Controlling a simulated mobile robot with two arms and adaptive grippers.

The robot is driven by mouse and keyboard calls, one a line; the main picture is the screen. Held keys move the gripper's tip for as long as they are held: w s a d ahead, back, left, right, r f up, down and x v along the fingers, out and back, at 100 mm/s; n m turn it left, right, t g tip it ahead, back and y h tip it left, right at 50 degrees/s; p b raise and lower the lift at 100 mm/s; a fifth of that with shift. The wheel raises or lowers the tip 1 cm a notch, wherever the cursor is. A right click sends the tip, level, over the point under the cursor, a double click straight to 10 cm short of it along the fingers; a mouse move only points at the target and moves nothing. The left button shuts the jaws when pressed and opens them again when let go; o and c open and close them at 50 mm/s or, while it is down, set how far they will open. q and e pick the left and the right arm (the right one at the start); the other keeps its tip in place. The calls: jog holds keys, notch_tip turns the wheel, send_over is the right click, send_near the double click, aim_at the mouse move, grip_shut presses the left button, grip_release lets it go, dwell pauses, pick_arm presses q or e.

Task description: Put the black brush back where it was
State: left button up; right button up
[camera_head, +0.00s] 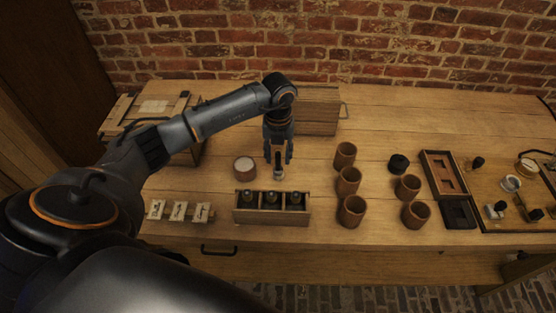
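My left gripper (278,160) points down over the middle of the table, behind the wooden crate of bottles. A small pale upright piece with a darker foot (279,173) shows between and just below its fingertips. I cannot tell whether the fingers grip it or only surround it, or whether it is a brush. My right gripper is not in view.
Brown cups (345,155) stand right of the gripper. The wooden crate (242,216) holds three dark bottles. A round pale-topped jar (244,168) stands left of the gripper. A wooden box (318,112) is behind. A dark case (434,165) and a cluttered tray (478,190) lie right.

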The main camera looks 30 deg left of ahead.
pick_arm(q)
notch_tip(320, 180, up, 10)
jog(key=shift+f+b, duration=0.2)
jog(key=shift+b, duration=0.5)
